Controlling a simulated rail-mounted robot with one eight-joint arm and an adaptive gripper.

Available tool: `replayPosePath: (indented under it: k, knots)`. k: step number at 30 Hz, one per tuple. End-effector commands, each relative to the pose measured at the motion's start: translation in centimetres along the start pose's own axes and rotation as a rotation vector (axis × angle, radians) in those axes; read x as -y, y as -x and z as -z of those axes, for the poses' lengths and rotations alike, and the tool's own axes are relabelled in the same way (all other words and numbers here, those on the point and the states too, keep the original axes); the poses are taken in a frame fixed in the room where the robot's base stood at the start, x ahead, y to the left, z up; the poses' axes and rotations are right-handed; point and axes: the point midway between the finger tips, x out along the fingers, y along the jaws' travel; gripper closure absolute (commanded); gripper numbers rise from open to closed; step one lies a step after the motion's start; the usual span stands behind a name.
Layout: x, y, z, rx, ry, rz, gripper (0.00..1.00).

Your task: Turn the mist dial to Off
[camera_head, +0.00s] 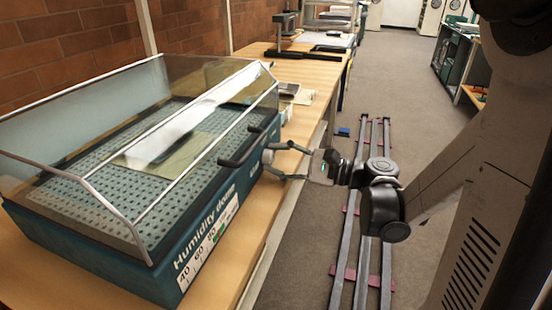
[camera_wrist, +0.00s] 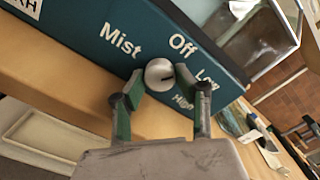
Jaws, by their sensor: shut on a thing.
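The mist dial (camera_wrist: 158,74) is a round silver knob on the teal front of the humidity dome box, beside the word "Mist". In the wrist view, "Off" is printed above right of it, "Low" to its right and "High" below right. A short dark mark on the knob points right, roughly toward "Low". My gripper (camera_wrist: 159,86) has its green-padded fingers on either side of the knob, shut on it. In the head view, my gripper (camera_head: 268,160) reaches the right side of the humidity dome (camera_head: 205,245); the dial is hard to make out there.
A dark handle (camera_head: 240,150) sticks out from the dome's front close to my gripper. The clear lid is down over a perforated tray. The wooden bench (camera_head: 250,245) runs along the wall; floor rails (camera_head: 350,250) lie right of it.

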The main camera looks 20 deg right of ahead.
Motion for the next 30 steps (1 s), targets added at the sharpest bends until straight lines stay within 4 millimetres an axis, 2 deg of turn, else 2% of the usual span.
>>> replayPosePath:
  k: [17, 18, 21, 30]
  knots:
    - [-0.03, 0.02, 0.02, -0.001, 0.032, -0.001, 0.96]
    - [-0.03, 0.02, 0.02, -0.001, 0.032, -0.001, 0.65]
    - [-0.02, 0.02, 0.01, -0.001, 0.031, 0.000, 0.51]
    - [0.01, 0.16, 0.02, -0.001, 0.031, 0.000, 0.51]
